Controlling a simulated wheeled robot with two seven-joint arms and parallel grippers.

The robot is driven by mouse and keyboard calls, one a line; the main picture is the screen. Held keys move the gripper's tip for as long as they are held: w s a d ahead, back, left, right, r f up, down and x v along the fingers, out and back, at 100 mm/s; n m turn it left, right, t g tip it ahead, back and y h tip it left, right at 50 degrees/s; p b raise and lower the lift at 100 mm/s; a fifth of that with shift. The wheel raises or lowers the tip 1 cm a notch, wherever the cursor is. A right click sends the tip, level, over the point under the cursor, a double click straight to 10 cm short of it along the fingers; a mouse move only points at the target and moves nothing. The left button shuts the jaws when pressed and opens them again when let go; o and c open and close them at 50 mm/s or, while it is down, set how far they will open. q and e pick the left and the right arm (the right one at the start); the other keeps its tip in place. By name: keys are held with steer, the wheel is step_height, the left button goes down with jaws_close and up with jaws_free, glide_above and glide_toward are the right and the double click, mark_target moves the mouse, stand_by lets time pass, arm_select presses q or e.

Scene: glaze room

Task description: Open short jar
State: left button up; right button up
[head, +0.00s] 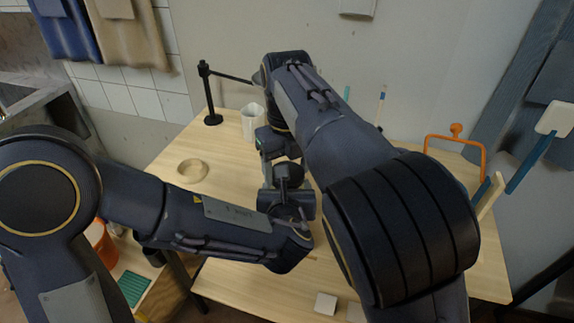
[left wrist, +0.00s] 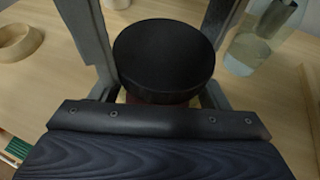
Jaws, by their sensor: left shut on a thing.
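The short jar stands between my two grippers. Its round black lid (left wrist: 165,55) fills the middle of the left wrist view, and a sliver of its reddish-brown body shows beneath. The lid also shows as a dark disc (head: 288,171) in the head view. My left gripper (head: 287,190) is shut on the jar body from the near side, its fingers mostly hidden under the lid.
A wooden ring-shaped bowl (head: 192,170) lies left of the jar, and a white pitcher (head: 253,122) stands behind. A glass vessel (left wrist: 262,40) is close on the right in the left wrist view. An orange frame (head: 455,150) stands at the right.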

steer(key=c, duration=0.5)
steer(key=n, duration=0.3)
steer(key=o, duration=1.1)
steer(key=shift+c, duration=0.2)
